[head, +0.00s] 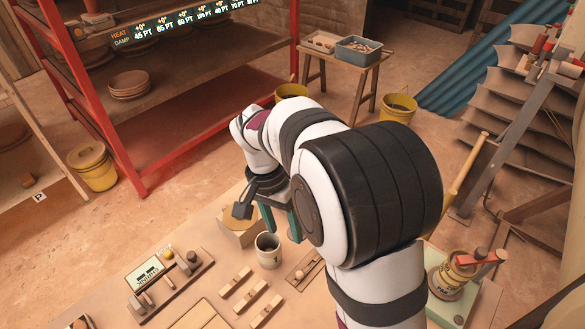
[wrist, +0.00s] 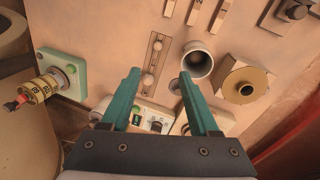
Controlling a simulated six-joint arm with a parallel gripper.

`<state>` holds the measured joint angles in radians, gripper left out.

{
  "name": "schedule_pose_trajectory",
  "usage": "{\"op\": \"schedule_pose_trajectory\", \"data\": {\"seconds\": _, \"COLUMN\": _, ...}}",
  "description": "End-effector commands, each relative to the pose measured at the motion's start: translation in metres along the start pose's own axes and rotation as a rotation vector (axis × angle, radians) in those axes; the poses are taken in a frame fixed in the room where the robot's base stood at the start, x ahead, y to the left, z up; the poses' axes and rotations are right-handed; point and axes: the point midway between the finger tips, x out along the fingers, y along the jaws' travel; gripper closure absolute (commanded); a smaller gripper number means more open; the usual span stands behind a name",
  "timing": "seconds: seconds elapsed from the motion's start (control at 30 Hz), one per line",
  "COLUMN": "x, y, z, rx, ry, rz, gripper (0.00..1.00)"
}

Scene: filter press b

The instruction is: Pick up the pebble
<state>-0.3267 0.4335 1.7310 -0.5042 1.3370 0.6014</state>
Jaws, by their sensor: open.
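In the head view my gripper (head: 279,222) is partly hidden by my arm, behind the cup.
A pale cup (wrist: 198,63) stands close by; it also shows in the head view (head: 268,250). A dial box (wrist: 62,72) stands left. Wooden bars (head: 235,283) lie in front.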

Motion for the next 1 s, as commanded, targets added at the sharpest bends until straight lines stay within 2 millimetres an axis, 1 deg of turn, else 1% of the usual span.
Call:
{"op": "schedule_pose_trajectory", "data": {"seconds": 0.1, "x": 0.004, "y": -0.003, "z": -0.001, "rx": 0.002, "ry": 0.002, "rz": 0.004, "gripper": 0.39}}
{"op": "schedule_pose_trajectory", "data": {"seconds": 0.17, "x": 0.013, "y": -0.002, "z": -0.001, "rx": 0.001, "ry": 0.000, "rz": 0.005, "gripper": 0.39}}
{"op": "schedule_pose_trajectory", "data": {"seconds": 0.27, "x": 0.042, "y": -0.001, "z": -0.001, "rx": 0.001, "ry": -0.002, "rz": 0.007, "gripper": 0.39}}
{"op": "schedule_pose_trajectory", "data": {"seconds": 0.3, "x": 0.054, "y": 0.000, "z": 0.000, "rx": 0.001, "ry": -0.003, "rz": 0.007, "gripper": 0.39}}
{"op": "schedule_pose_trajectory", "data": {"seconds": 0.4, "x": 0.081, "y": 0.000, "z": -0.001, "rx": 0.001, "ry": -0.002, "rz": 0.006, "gripper": 0.39}}
{"op": "schedule_pose_trajectory", "data": {"seconds": 0.5, "x": 0.099, "y": -0.001, "z": -0.001, "rx": 0.001, "ry": -0.001, "rz": 0.004, "gripper": 0.39}}
{"op": "schedule_pose_trajectory", "data": {"seconds": 0.57, "x": 0.105, "y": -0.001, "z": -0.001, "rx": 0.002, "ry": -0.001, "rz": 0.003, "gripper": 0.39}}
{"op": "schedule_pose_trajectory", "data": {"seconds": 0.63, "x": 0.116, "y": 0.001, "z": -0.001, "rx": 0.001, "ry": -0.001, "rz": 0.004, "gripper": 0.39}}
{"op": "schedule_pose_trajectory", "data": {"seconds": 0.8, "x": 0.149, "y": 0.006, "z": -0.003, "rx": 0.001, "ry": -0.002, "rz": 0.004, "gripper": 0.39}}
{"op": "schedule_pose_trajectory", "data": {"seconds": 0.9, "x": 0.159, "y": 0.005, "z": -0.003, "rx": 0.000, "ry": 0.000, "rz": 0.001, "gripper": 0.39}}
{"op": "schedule_pose_trajectory", "data": {"seconds": 1.0, "x": 0.160, "y": 0.005, "z": -0.003, "rx": 0.001, "ry": 0.001, "rz": 0.000, "gripper": 0.39}}
